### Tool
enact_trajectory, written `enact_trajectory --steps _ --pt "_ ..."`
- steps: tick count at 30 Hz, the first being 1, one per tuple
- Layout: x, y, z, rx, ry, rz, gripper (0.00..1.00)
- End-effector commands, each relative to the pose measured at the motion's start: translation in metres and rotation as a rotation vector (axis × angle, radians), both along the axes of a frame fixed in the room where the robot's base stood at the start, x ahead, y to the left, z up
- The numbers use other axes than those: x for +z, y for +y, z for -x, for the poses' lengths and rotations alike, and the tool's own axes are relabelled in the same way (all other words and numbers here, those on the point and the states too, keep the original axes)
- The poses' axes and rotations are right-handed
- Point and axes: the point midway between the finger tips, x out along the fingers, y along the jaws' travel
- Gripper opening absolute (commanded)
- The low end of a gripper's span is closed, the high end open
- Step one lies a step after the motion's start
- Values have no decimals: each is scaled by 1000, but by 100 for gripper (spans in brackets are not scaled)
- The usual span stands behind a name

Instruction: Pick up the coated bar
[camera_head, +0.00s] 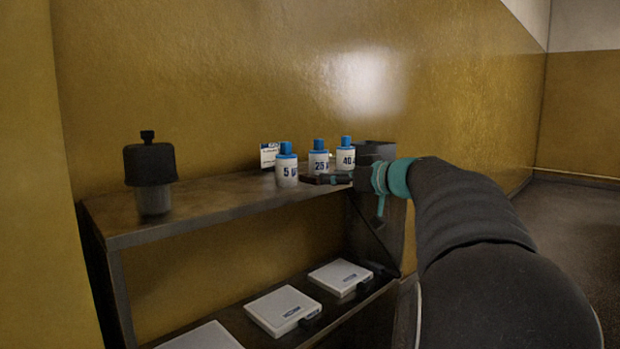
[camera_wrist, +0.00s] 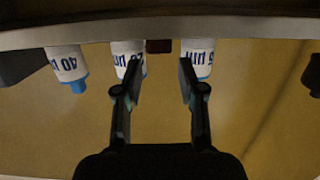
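A small dark reddish-brown block, which looks like the coated bar (camera_wrist: 159,46), sits at the shelf edge in the wrist view, between the bottles marked 25 and 5. My gripper (camera_wrist: 160,70) is open, with its two fingers apart and nothing between them. The block lies just beyond the fingertips, roughly centred between them. In the head view my gripper (camera_head: 318,180) reaches left along the shelf top, in front of the bottles. There I cannot separate the bar from the dark fingers.
Blue-capped white bottles marked 5 (camera_head: 287,170), 25 (camera_head: 318,163) and 40 (camera_head: 346,158) stand close behind the gripper on the shelf (camera_head: 215,197). A small white card (camera_head: 268,155) stands behind them. A black-topped container (camera_head: 152,170) stands left. White flat boxes (camera_head: 283,309) lie on the lower shelf.

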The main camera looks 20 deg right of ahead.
Motion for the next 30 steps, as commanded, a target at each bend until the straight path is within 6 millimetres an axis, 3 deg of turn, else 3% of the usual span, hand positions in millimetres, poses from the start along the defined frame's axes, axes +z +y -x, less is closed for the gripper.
enact_trajectory --steps 8,19,26,30 --pt "-2 5 -14 1 0 -1 40" --pt "-7 20 -56 3 1 -1 40" --pt "-8 20 -58 0 0 -1 40" --pt "-8 20 -58 0 0 -1 13"
